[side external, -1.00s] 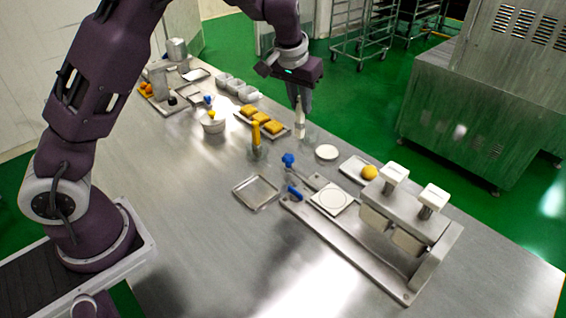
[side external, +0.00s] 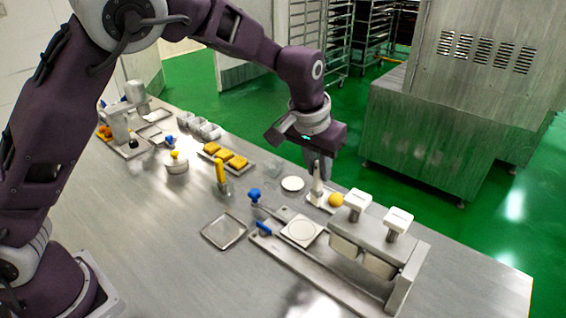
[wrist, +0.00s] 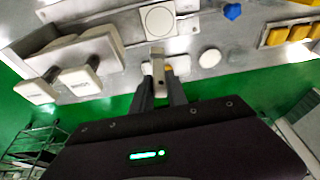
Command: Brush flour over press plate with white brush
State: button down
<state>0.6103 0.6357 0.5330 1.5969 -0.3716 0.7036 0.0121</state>
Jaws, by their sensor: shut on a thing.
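My gripper (side external: 319,170) is shut on the white brush (side external: 317,191), which hangs upright with its lower end downward. The brush is above or beside the small tray with a yellow ball, behind the press; the exact gap cannot be told. In the wrist view my gripper (wrist: 160,92) holds the brush (wrist: 158,66) between its two fingers. The press plate (side external: 322,231) lies at the left of the press, with a pale round disc (side external: 301,231) on it. The plate also shows at the top of the wrist view (wrist: 182,30), beyond the brush. The brush appears apart from it.
The metal press (side external: 385,249) with two white-topped handles (side external: 357,201) stands right of the plate. Near it are a yellow ball (side external: 336,200), a loose white disc (side external: 292,184), a blue-handled tool (side external: 254,195) and an empty tray (side external: 224,231). The front table is clear.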

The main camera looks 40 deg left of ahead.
jog(key=shift+f, duration=3.7)
jog(key=shift+s+d+f, duration=0.1)
jog(key=shift+s+f, duration=0.1)
jog(key=shift+f, duration=0.05)
jog(key=shift+s, duration=0.45)
jog(key=shift+w, duration=0.65)
jog(key=shift+s, duration=2.6)
notch_tip(320, 180, up, 8)
send_over(315, 189)
jog(key=a, duration=0.3)
jog(key=shift+w+a, duration=0.15)
jog(key=shift+w, duration=0.25)
